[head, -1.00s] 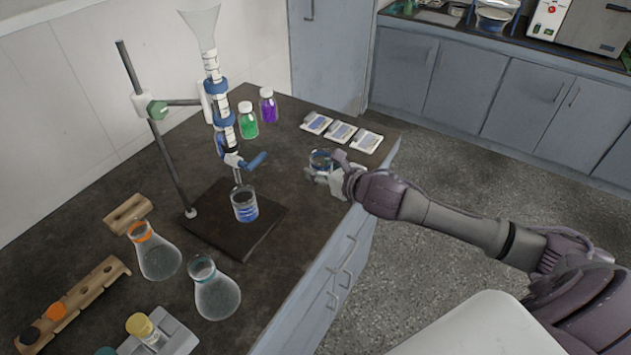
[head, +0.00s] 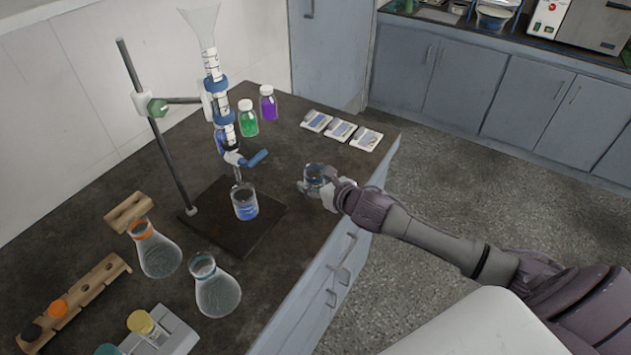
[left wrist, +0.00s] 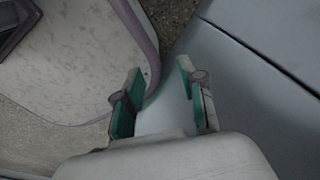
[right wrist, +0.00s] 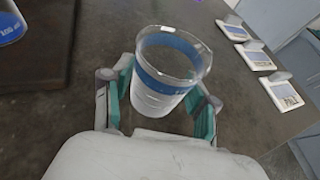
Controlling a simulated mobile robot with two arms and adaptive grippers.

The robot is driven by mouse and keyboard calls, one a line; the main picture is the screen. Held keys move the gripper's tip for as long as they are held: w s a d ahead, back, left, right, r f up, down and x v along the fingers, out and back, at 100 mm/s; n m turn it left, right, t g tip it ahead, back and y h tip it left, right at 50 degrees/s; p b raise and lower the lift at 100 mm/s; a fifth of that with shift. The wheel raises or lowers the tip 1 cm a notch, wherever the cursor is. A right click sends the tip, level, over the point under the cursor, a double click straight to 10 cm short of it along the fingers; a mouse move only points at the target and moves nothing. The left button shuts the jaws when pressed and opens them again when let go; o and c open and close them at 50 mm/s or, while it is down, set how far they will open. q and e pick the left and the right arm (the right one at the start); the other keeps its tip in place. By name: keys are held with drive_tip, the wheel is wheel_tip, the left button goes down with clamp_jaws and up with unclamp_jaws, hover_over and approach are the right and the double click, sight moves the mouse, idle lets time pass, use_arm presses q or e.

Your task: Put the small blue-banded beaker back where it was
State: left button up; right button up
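The small beaker with a blue band (right wrist: 160,88) is clear glass, upright or nearly so, between the fingers of my right gripper (right wrist: 160,105). The fingers close on its sides. In the head view, the beaker (head: 314,176) and right gripper (head: 325,190) are near the bench's front edge, right of the stand's dark base; whether the beaker touches the bench is unclear. My left gripper (left wrist: 160,100) is open and empty in the left wrist view, away from the bench; it is not visible in the head view.
A second beaker with blue markings (head: 245,203) stands under the burette (head: 226,125) on the dark stand base (head: 235,245). Two flasks (head: 215,290) stand front left. Green (head: 248,122) and purple (head: 268,106) bottles are behind. Three labelled trays (head: 341,131) lie at the back right.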

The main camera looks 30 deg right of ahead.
drive_tip(key=shift+o, duration=0.8)
drive_tip(key=shift+r, duration=0.15)
drive_tip(key=shift+s, duration=0.35)
drive_tip(key=v, duration=0.9)
drive_tip(key=shift+s+d+r+b, duration=0.1)
drive_tip(key=shift+s+d+b, duration=0.05)
drive_tip(key=shift+s+b, duration=0.2)
drive_tip(key=shift+v, duration=0.8)
